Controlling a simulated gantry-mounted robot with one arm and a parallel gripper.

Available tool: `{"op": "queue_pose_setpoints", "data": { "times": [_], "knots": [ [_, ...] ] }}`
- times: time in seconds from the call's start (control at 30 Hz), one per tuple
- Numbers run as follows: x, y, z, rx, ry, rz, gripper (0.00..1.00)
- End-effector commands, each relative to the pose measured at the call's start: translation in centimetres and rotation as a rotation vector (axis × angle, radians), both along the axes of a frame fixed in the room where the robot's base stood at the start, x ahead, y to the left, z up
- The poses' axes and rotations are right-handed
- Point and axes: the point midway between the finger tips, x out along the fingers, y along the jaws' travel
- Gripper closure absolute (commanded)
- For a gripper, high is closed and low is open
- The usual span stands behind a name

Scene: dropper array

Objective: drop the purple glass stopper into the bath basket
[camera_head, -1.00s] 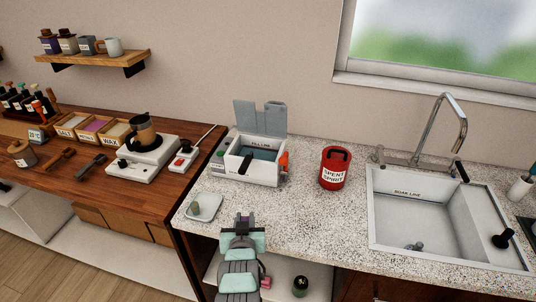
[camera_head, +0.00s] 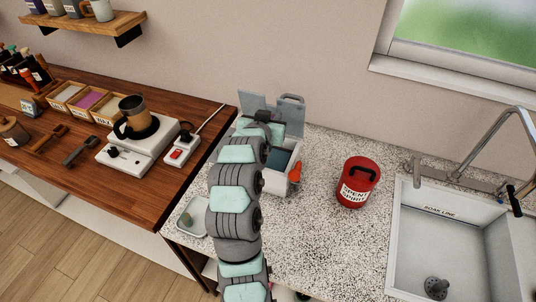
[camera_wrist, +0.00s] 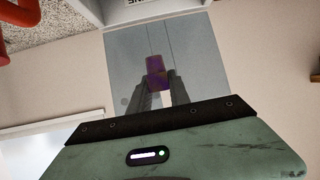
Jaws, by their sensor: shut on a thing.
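My gripper (camera_wrist: 163,92) is shut on the purple glass stopper (camera_wrist: 156,66), which shows between and just beyond the fingertips in the wrist view. A grey panel, which looks like the bath's raised lid (camera_wrist: 190,45), fills the view behind it. In the head view, my arm reaches over the white bath box (camera_head: 291,183), with its end near the raised grey lid (camera_head: 252,101). The fingers and the stopper are hidden there. Dark blue-grey liquid (camera_head: 278,158) shows inside the bath. I cannot make out the basket behind my arm.
A red spent spirit bin (camera_head: 352,193) stands to the bath's right, and the sink (camera_head: 407,240) is further right. A small tray (camera_head: 190,230) lies at the counter's left front. A hotplate (camera_head: 130,160) with a jug is on the wooden bench. The counter between bin and sink is clear.

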Motion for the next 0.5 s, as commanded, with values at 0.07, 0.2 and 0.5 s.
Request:
{"op": "queue_pose_setpoints", "data": {
  "times": [0.07,0.2,0.5],
  "knots": [
    [0.0,0.0,-0.4,0.000,0.001,0.000,1.00],
    [0.0,0.0,-1.4,0.001,0.003,0.000,1.00],
    [-0.1,0.0,-5.0,-0.001,0.003,-0.001,1.00]
  ]
}}
